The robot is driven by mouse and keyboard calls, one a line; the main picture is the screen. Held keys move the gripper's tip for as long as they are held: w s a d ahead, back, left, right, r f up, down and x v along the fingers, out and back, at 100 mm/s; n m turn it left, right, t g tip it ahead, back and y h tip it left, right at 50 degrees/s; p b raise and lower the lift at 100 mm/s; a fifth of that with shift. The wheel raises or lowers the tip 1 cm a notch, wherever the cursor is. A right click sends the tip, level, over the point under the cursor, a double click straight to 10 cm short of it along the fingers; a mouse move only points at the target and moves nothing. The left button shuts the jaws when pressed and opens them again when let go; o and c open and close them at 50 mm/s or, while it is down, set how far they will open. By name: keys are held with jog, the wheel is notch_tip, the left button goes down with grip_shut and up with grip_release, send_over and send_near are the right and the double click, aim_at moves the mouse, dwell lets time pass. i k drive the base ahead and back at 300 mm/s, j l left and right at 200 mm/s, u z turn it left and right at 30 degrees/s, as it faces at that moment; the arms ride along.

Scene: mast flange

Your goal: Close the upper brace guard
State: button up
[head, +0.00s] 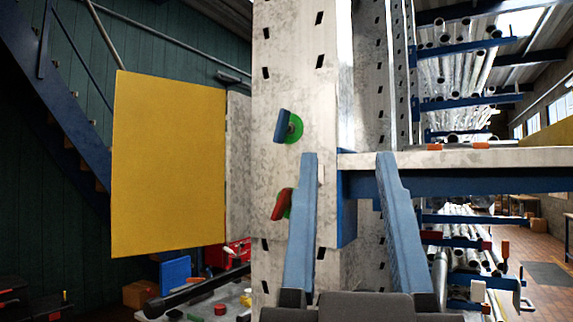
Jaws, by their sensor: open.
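A blue flap (281,126) sits tilted beside a green disc (295,128), high on the face of the pale slotted mast (300,60). Below it a red flap (281,204) sits tilted over another green part, partly hidden. A large yellow panel (168,165) stands out to the left of the mast. No label shows which of these is the upper brace guard. My gripper (348,158) is open and empty, its two blue fingers pointing up in front of the mast. Its left finger is to the right of both flaps, with no clear contact.
A pale horizontal beam (470,157) runs right from the mast, behind my right finger. Racks with metal tubes (455,60) stand at the right. A cluttered bench (205,305) with a blue box (175,275) is at lower left. Blue stairs (60,110) rise behind.

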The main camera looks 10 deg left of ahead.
aim_at(167, 187)
jog(key=j+z, duration=0.15)
jog(key=z, duration=1.4)
jog(key=k+j, duration=0.15)
jog(key=j, duration=0.35)
jog(key=k+j, duration=0.1)
jog(key=j, duration=0.4)
jog(key=k+j, duration=0.15)
jog(key=j, duration=0.35)
jog(key=k+j+z, duration=0.1)
jog(key=j, duration=0.4)
jog(key=k+j, duration=0.2)
jog(key=j, duration=0.3)
jog(key=k+j, duration=0.15)
jog(key=j, duration=0.3)
jog(key=k+j, duration=0.15)
jog(key=j, duration=0.35)
jog(key=k+j+z, duration=0.1)
jog(key=j, duration=0.4)
